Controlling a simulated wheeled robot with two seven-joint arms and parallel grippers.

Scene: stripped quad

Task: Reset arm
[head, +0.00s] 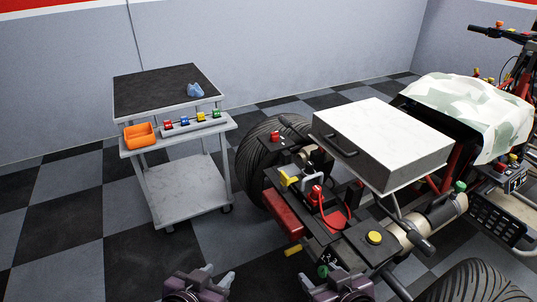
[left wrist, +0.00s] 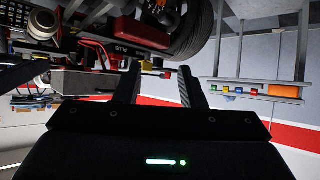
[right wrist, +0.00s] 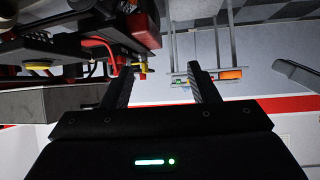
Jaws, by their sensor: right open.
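My left gripper (head: 217,275) is at the bottom of the head view, left of centre, over the checkered floor. In the left wrist view its fingers (left wrist: 160,72) stand apart with nothing between them. My right gripper (head: 335,274) is at the bottom of the head view, right of the left one and close to the front of the stripped quad (head: 340,247). In the right wrist view its fingers (right wrist: 160,70) stand apart and empty. Only the ends of both arms show in the head view; the rest is out of frame.
A trolley (head: 165,191) stands at the left with an orange bin (head: 139,135), several coloured pieces and a blue item (head: 195,90). The quad carries a white-topped box (head: 380,135), a red-handled part (head: 322,194) and a yellow knob (head: 374,237). Floor between trolley and grippers is clear.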

